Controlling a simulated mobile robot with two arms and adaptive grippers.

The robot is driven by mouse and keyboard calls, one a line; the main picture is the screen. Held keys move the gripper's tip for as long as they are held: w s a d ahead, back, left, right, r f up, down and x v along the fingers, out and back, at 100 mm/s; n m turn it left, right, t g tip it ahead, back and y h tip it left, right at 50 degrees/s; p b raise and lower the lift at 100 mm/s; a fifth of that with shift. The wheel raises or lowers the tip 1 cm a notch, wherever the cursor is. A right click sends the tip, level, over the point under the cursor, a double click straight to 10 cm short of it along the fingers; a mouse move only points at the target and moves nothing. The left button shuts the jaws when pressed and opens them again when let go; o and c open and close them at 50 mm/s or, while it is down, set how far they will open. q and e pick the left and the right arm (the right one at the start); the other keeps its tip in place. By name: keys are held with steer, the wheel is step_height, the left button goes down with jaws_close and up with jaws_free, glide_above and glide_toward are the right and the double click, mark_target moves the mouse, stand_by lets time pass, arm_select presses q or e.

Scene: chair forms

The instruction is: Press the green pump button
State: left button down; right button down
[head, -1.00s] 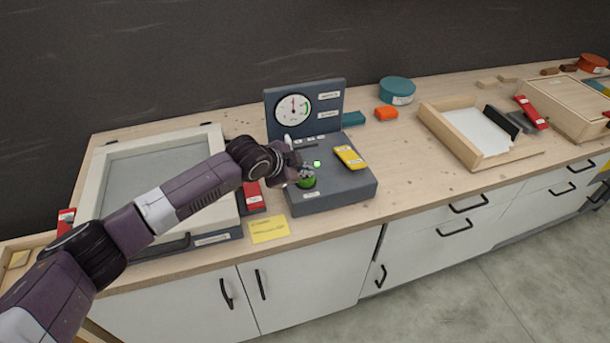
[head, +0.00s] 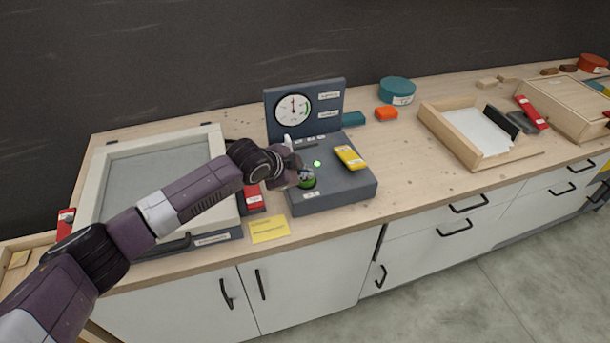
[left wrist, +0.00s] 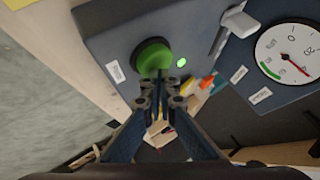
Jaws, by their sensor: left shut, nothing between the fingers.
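The green pump button (left wrist: 152,56) is a round green knob on the top of the dark grey control box (head: 342,192). In the head view the green button (head: 307,181) is partly hidden by my left gripper (head: 300,176). In the left wrist view my left gripper (left wrist: 160,86) is shut and empty, and its fingertips are at the button's edge. I cannot tell for sure whether they touch it. A small green light (left wrist: 182,62) glows beside the button. The round gauge (head: 293,110) stands on the upright panel behind. My right gripper is not in view.
A yellow block (head: 350,157) lies on the box, right of the button. A white-framed screen (head: 215,140) and a red clamp (head: 253,195) are to the left. A yellow note (head: 269,229) lies in front.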

arm_select(q)
steer(key=shift+f, duration=0.4)
stand_by(0.3)
steer(key=shift+r+p, duration=0.6)
steer(key=shift+r, duration=0.2)
step_height(320, 180, up, 6)
steer(key=p, duration=0.6)
